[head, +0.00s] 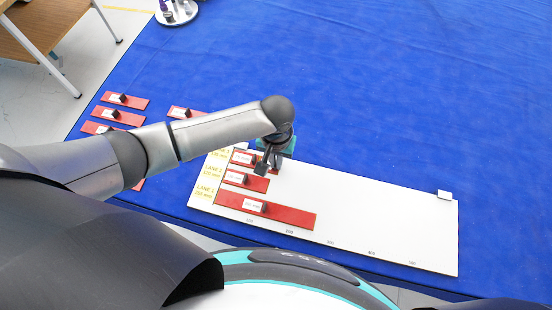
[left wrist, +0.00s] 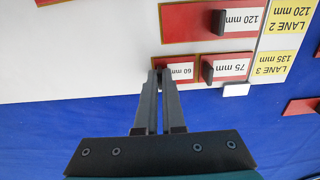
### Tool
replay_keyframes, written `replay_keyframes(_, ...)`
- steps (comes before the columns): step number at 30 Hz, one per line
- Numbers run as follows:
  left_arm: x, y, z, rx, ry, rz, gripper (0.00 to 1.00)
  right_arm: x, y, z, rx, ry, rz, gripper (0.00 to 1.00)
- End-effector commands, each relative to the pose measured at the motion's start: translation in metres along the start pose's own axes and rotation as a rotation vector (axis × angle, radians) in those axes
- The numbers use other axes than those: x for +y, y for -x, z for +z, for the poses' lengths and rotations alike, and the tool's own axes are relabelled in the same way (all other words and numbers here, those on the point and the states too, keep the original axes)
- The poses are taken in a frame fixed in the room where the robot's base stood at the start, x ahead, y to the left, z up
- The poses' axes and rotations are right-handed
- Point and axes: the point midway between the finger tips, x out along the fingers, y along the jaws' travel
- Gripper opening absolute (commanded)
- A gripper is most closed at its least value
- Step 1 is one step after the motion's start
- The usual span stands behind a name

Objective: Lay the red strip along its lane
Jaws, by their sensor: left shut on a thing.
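The white board (head: 370,215) lies on the blue floor cover with yellow lane labels at its left end. In the left wrist view, a short red strip marked 60 mm (left wrist: 182,58) lies in the lane labelled LANE 3 135 mm (left wrist: 270,65), in line with the red 75 mm strip (left wrist: 228,60); their ends appear to meet. My left gripper (left wrist: 157,74) is shut at the 60 mm strip's far end, apparently on its dark knob, which the fingers hide. In the head view my left gripper (head: 267,162) hides most of that strip.
The 120 mm strip (left wrist: 190,22) lies in lane 2, and a longer strip (head: 290,217) in the front lane. Several loose red strips (head: 125,100) lie left of the board. One white block (head: 445,195) stands at the board's right edge. The board's right part is clear.

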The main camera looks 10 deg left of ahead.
Motion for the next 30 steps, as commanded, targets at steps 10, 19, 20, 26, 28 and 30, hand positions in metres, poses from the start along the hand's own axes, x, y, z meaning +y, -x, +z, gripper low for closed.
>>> replay_keyframes(10,0.0000,-0.0001,0.0003,0.000,0.000,0.000,0.19,-0.0002,-0.0001,0.0000,0.000,0.000,0.000,0.50)
replay_keyframes(19,-0.0001,-0.0001,0.0002,0.000,0.000,0.000,0.41,-0.0003,-0.0001,0.0000,0.000,0.000,0.000,0.50)
replay_keyframes(20,-0.0001,-0.0001,0.0002,0.000,0.000,0.000,0.41,-0.0003,-0.0001,0.0001,0.000,0.000,0.000,0.50)
replay_keyframes(26,-0.0002,-0.0001,0.0002,0.000,0.000,-0.001,0.59,-0.0003,-0.0001,0.0001,0.000,0.000,0.000,0.50)
replay_keyframes(28,-0.0002,-0.0001,0.0002,0.000,0.000,-0.001,0.67,-0.0004,-0.0001,0.0000,0.000,0.000,0.000,0.50)
replay_keyframes(30,-0.0002,0.0000,0.0002,0.000,0.000,-0.001,0.71,-0.0004,-0.0001,0.0001,0.000,0.000,0.000,0.50)
